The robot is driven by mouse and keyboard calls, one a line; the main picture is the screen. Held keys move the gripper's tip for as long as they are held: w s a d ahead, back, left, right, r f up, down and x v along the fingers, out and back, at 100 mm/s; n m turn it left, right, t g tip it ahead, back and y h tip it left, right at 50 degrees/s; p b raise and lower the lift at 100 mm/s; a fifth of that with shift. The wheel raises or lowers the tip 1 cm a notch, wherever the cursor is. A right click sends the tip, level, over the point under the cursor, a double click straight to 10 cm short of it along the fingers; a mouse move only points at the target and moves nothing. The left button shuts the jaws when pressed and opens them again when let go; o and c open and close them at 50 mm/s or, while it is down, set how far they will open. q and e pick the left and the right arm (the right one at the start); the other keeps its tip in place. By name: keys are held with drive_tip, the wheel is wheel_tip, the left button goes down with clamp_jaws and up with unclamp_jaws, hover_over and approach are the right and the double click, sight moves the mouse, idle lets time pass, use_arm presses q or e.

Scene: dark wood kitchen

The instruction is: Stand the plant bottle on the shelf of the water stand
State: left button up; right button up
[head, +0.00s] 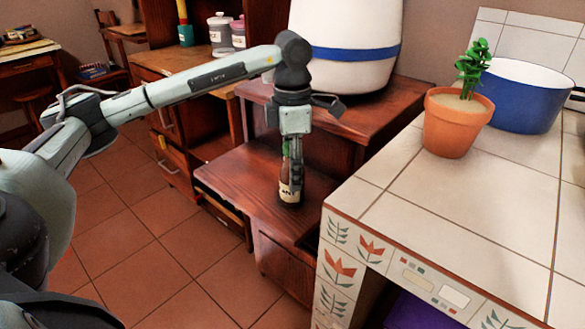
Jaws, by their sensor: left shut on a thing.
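The plant bottle (286,191) is a small dark bottle with a pale label and a bit of green near its top. It is upright at the lower wooden shelf of the water stand (236,174). My left gripper (291,170) points down from above and is shut on the bottle, hiding much of its upper part. The bottle's base appears to be at the shelf surface, but I cannot tell whether it bears on it. My right gripper is not in view.
A large white vessel with a blue band (345,45) stands on the stand's upper level. The shelf left of the bottle is clear.

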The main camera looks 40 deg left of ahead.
use_arm(q)
drive_tip(key=shift+f, duration=0.1)
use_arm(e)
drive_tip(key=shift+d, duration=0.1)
use_arm(q)
drive_tip(key=o, duration=0.8)
drive_tip(key=shift+c, duration=0.2)
drive_tip(key=o, duration=0.4)
drive_tip(key=shift+o, duration=0.2)
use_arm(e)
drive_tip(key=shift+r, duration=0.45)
